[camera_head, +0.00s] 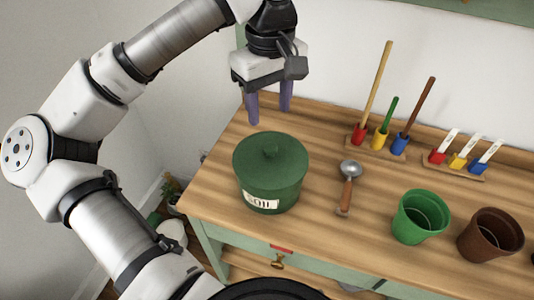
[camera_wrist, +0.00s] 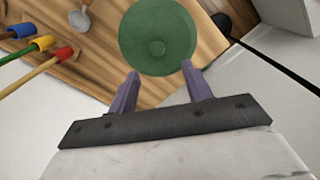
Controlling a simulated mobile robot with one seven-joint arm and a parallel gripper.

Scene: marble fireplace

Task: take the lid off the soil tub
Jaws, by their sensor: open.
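The green soil tub (camera_head: 270,190) stands upright on the wooden bench, with a white label on its front. My gripper (camera_head: 269,115) is open and empty, pointing down above and behind the tub, apart from the lid. Its two purple fingers also show in the wrist view (camera_wrist: 160,80). The lid hides the inside of the tub.
A trowel (camera_head: 348,188) lies right of the tub. A green pot (camera_head: 420,215) and a brown pot (camera_head: 488,235) stand further right. Racks with long-handled tools (camera_head: 380,140) and labelled markers (camera_head: 463,158) stand at the back. The bench (camera_head: 222,185) is clear left of the tub.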

